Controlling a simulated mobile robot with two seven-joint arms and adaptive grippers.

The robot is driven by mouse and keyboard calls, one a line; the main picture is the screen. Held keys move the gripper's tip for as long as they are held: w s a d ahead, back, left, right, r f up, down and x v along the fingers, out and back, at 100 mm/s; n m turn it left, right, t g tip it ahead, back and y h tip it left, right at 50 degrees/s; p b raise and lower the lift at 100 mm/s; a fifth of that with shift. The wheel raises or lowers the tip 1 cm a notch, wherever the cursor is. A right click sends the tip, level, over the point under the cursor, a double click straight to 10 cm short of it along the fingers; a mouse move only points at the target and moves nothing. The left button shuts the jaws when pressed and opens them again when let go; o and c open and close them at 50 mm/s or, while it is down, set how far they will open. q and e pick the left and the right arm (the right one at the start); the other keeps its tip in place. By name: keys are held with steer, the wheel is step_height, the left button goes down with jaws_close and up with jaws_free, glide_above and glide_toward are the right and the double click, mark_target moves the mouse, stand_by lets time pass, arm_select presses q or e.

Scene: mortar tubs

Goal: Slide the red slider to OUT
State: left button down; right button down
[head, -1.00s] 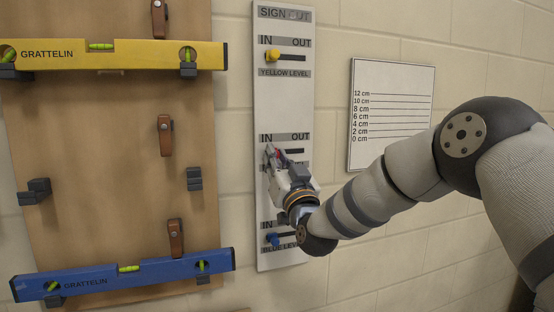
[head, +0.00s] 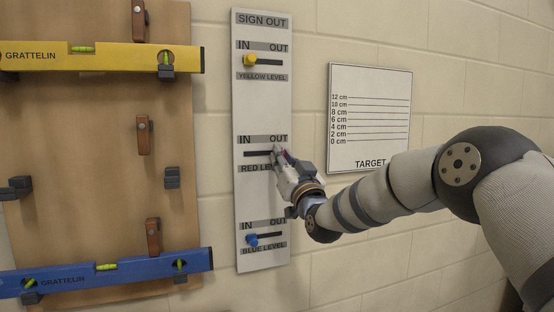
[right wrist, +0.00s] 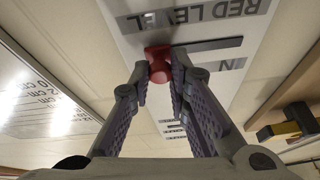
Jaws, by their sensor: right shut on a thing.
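The red slider (right wrist: 158,60) is a red knob on the white sign-out board (head: 261,105), in the slot above the RED LEVEL label. In the right wrist view its dark slot (right wrist: 210,45) runs from the knob toward the IN side, so the knob sits at the OUT end. My right gripper (head: 281,156) is at the OUT end of the middle row in the head view, hiding the knob there. In the right wrist view my right gripper (right wrist: 160,72) is shut on the red slider, one finger on each side. My left gripper is not in view.
The yellow slider (head: 250,60) and blue slider (head: 251,239) are at the IN ends of their slots. A tool board (head: 100,110) with a yellow level (head: 120,58) and blue level (head: 130,269) hangs left. A target card (head: 369,115) hangs right, above my right arm.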

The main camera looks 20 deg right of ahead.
steer(key=shift+d, duration=0.2)
steer(key=c, duration=1.7)
jaws_free()
steer(key=shift+o, duration=1.1)
steer(key=shift+w, duration=0.1)
steer(key=v, duration=1.2)
